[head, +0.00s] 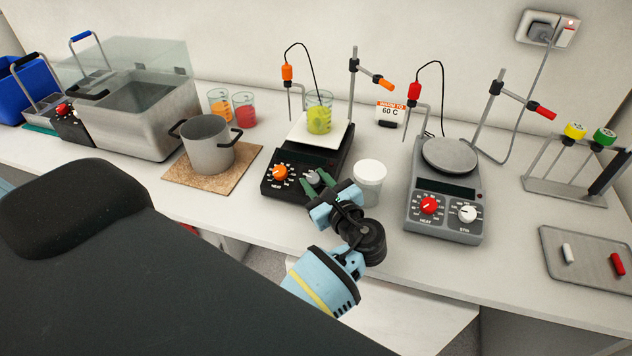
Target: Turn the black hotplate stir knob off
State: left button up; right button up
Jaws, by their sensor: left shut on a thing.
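The black hotplate (292,178) stands near the middle of the bench, with a white square top (324,135) and a beaker of yellow-green liquid (319,115) on it. Its orange heat knob (280,173) is at the left of the front panel. Its grey stir knob (312,176) is at the right. My left gripper (316,182) is at the stir knob, its green fingertips shut on it. The gripper partly hides the knob and its dial, so I cannot read the setting. My right gripper is not in view.
A lidded white jar (370,185) stands close to the right of my left gripper. A grey hotplate (444,200) is further right. A steel pot (208,150) on a cork mat (235,180) is to the left. Stand rods and cables rise behind the hotplates.

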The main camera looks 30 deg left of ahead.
pick_arm(q)
jog(key=shift+r, duration=0.1)
dwell(0.3)
jog(key=o, duration=1)
jog(key=shift+a, duration=0.1)
jog(key=shift+c, duration=0.2)
